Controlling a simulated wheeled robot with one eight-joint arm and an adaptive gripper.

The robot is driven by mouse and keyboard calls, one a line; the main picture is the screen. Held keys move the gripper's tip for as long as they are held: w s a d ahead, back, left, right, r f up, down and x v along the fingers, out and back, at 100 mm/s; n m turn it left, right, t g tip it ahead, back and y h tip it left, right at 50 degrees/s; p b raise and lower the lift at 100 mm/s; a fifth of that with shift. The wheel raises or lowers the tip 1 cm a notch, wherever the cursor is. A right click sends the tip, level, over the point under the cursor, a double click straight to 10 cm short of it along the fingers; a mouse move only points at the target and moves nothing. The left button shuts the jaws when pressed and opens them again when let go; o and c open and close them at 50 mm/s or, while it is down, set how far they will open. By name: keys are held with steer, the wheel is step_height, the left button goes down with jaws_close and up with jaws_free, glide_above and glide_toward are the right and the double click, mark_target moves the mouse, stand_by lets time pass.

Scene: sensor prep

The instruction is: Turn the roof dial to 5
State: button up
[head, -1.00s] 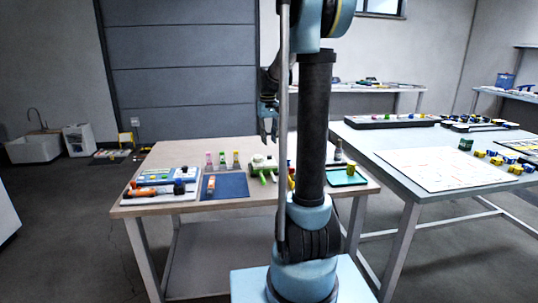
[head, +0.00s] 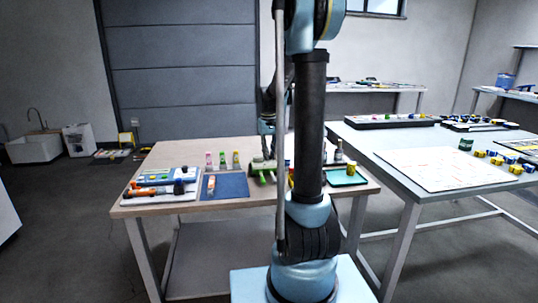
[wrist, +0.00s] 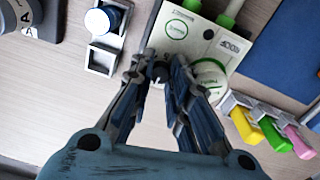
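A white device with green parts (head: 258,164) stands on the wooden table in the head view. In the wrist view, its pale top panel (wrist: 178,32) carries printed labels, a green ring and a round white-and-green part (wrist: 209,76). A small dark knob (wrist: 158,73), which looks like the roof dial, sits at the panel's near edge. My gripper (wrist: 159,62) is over the device with its two fingers apart, one on each side of the knob. Touch with the knob cannot be made out. The dial's numbers and pointer are not readable. In the head view, my gripper (head: 267,140) is partly hidden by my arm.
Yellow, green and pink pieces (wrist: 270,133) stand in a holder close to my right finger. A dark blue mat (head: 226,185) lies left of the device. A teal tray (head: 345,177) is on the right.

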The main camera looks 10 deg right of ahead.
jaws_close()
steer(key=shift+m, duration=1.6)
steer(key=o, duration=0.5)
jaws_free()
steer(key=r, duration=1.2)
steer(key=shift+w+a, duration=0.1)
steer(key=shift+a, duration=0.1)
